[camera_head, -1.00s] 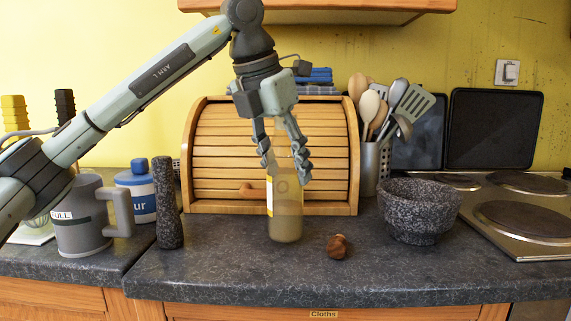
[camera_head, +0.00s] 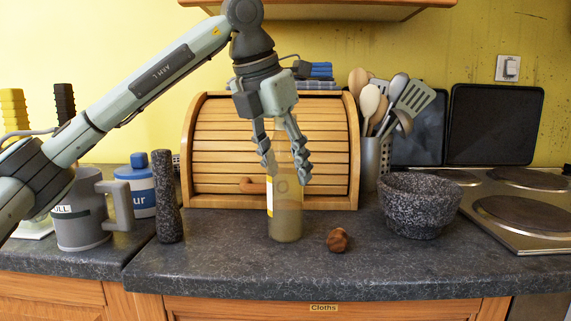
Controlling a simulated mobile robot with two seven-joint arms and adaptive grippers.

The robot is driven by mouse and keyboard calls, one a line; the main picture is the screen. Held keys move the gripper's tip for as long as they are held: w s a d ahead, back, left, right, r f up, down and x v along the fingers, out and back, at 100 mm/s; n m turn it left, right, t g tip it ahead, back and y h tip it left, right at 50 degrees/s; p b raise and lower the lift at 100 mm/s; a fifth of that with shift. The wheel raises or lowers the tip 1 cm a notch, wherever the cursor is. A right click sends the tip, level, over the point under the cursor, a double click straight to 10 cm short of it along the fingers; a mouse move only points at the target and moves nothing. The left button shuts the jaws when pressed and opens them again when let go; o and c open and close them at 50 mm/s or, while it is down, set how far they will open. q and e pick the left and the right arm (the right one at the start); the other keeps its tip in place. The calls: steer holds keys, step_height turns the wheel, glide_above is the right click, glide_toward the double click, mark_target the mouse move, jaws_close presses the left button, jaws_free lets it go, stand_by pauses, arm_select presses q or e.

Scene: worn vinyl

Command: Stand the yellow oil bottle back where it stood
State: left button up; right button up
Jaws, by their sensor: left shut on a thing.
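The yellow oil bottle (camera_head: 286,218) is upright near the middle of the camera_head view, in front of the bread bin. It is clear glass with yellowish-brown oil and a yellow-and-white label. My left gripper (camera_head: 285,160) comes down from above and is shut on its upper part, with one finger on each side of the neck. The bottle's base is low over the counter; I cannot tell whether it touches. My right gripper is not in view.
A walnut-like brown thing (camera_head: 337,240) lies just right of the bottle, and a stone mortar (camera_head: 419,206) farther right. A pestle (camera_head: 167,197), a grey jug (camera_head: 81,222) and a blue-white jar (camera_head: 140,190) stand left. The bread bin (camera_head: 218,140) is behind. Counter (camera_head: 225,262) in front is clear.

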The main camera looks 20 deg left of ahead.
arm_select(q)
steer(key=o, duration=1.3)
steer(key=shift+r, duration=0.15)
steer(key=shift+p+v, duration=2.3)
steer(key=shift+v, duration=1.55)
step_height(320, 180, up, 11)
glide_above(278, 138)
steer(key=s+a, duration=0.2)
steer(key=s, duration=0.3)
steer(key=shift+s, duration=0.2)
